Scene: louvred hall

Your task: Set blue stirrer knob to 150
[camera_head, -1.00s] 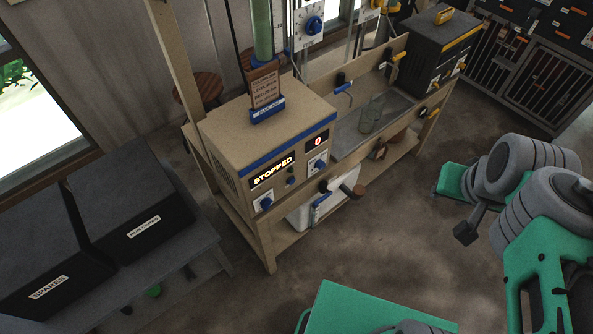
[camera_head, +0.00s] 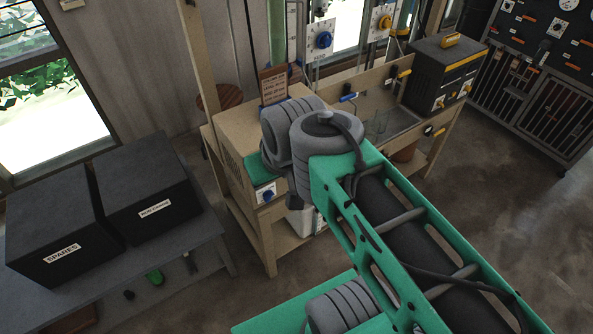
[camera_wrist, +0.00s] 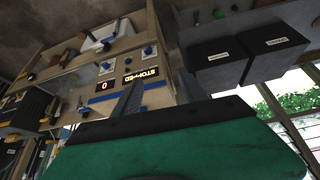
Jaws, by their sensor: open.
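The blue-striped stirrer box stands on the wooden bench; in the head view its tan side (camera_head: 232,160) shows, with most of its front behind my arm. One blue knob (camera_head: 266,194) shows at its lower left.
Another blue dial (camera_head: 323,40) and a yellow dial (camera_head: 385,22) hang behind the bench. A dark yellow-striped box (camera_head: 440,75) stands at the bench's right end. Two black boxes, one labelled SPARES (camera_head: 60,225), sit on a low table at left. Floor at right is clear.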

